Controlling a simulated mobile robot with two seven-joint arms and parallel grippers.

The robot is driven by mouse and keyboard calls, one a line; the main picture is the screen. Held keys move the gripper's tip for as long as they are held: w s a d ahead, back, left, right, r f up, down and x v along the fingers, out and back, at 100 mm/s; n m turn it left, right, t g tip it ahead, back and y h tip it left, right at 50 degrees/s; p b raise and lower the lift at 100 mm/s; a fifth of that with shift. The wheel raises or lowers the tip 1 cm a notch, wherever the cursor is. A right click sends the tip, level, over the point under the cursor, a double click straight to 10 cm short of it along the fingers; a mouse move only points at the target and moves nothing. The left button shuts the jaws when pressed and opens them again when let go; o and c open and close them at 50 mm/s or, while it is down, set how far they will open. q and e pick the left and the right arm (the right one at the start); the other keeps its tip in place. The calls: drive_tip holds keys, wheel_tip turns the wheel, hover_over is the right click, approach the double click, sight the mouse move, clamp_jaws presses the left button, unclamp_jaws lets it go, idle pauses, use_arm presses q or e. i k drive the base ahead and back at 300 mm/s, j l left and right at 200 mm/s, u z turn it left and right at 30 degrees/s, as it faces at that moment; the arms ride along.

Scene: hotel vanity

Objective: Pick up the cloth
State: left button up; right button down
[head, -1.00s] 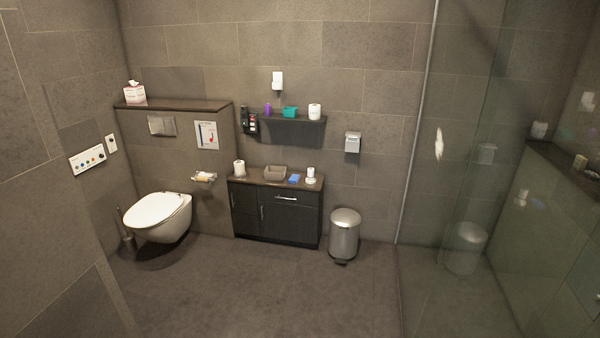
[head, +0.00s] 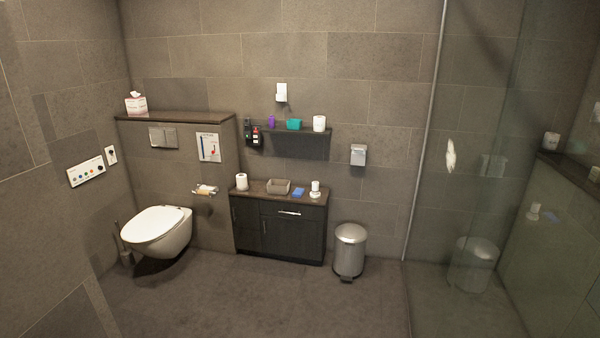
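A small flat blue item (head: 298,192), which looks like the folded cloth, lies on the brown top of the dark cabinet (head: 250,228). It lies between a grey-brown open box (head: 278,187) and a white item on a round base (head: 315,190). It is too small to make out its fabric. Neither of my grippers is in view.
A white roll (head: 242,181) stands at the cabinet's left end. A shelf (head: 300,131) with small items hangs above. A toilet (head: 157,230) stands left, a metal bin (head: 349,250) right, then the glass screen (head: 470,110). The floor (head: 250,300) before the cabinet is clear.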

sight(299, 192)
drive_tip(key=i+z, duration=0.1)
drive_tip(key=i, duration=0.6)
drive_tip(key=i+j+z, duration=0.1)
drive_tip(key=i, duration=0.55)
drive_tip(key=i+j+z, duration=0.15)
drive_tip(key=i, duration=0.5)
drive_tip(key=i+j+z, duration=0.1)
drive_tip(key=i+j, duration=0.15)
drive_tip(key=i, duration=0.45)
drive_tip(key=i+j+z, duration=0.1)
drive_tip(key=i+j, duration=0.15)
drive_tip(key=i, duration=0.4)
drive_tip(key=i+j+z, duration=0.1)
drive_tip(key=i+j, duration=0.2)
drive_tip(key=i, duration=0.35)
drive_tip(key=i+j+z, duration=0.1)
drive_tip(key=i+j, duration=0.3)
drive_tip(key=i, duration=0.2)
drive_tip(key=i+j+z, duration=0.15)
drive_tip(key=i+j, duration=0.25)
drive_tip(key=i, duration=0.25)
